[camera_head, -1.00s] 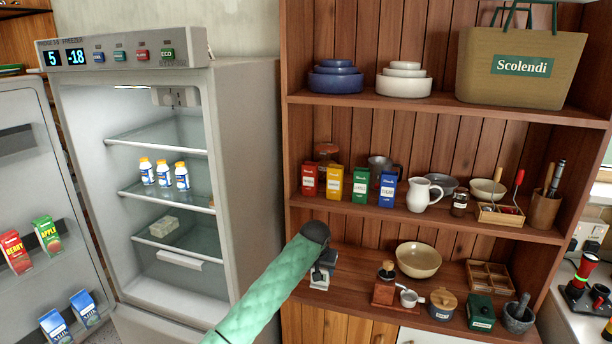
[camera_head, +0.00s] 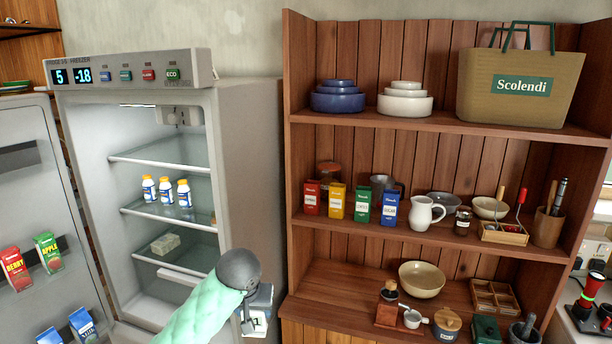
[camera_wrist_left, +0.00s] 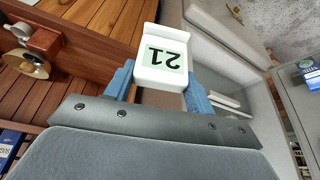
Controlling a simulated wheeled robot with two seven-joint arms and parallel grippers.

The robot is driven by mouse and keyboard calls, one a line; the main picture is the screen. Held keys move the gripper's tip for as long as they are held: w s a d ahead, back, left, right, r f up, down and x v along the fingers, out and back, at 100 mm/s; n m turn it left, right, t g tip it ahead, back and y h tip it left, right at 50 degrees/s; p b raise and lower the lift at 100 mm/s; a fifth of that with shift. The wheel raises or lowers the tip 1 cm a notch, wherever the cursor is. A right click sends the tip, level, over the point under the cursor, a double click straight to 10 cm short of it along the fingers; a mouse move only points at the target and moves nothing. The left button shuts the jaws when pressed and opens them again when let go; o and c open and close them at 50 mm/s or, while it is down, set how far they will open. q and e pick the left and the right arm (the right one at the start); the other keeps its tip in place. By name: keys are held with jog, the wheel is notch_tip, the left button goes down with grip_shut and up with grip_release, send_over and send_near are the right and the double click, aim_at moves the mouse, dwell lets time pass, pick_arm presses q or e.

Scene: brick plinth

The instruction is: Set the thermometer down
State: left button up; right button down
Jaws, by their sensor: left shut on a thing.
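The thermometer is a small white block with a pale green display reading 21. In the left wrist view the thermometer (camera_wrist_left: 163,57) sits between the two blue fingers of my left gripper (camera_wrist_left: 158,88), which is shut on it. The display is upside down in that view. In the head view my left gripper (camera_head: 252,308) holds the thermometer (camera_head: 260,325) in front of the gap between the fridge and the wooden shelf unit. My wrist and arm hide part of both there. My right gripper is not in view.
The open fridge (camera_head: 256,150) stands left, with bottles (camera_head: 166,191) on a shelf. The wooden shelf unit (camera_head: 430,122) stands right. Its lowest visible board holds a bowl (camera_head: 422,279), a coffee grinder (camera_head: 389,307) and a divided box (camera_head: 494,298). The board's left end looks bare.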

pick_arm(q)
jog(key=s+a+f, duration=0.7)
jog(key=a+f, duration=0.1)
jog(key=f, duration=0.2)
jog(key=shift+s+f, duration=0.15)
jog(key=shift+s, duration=0.2)
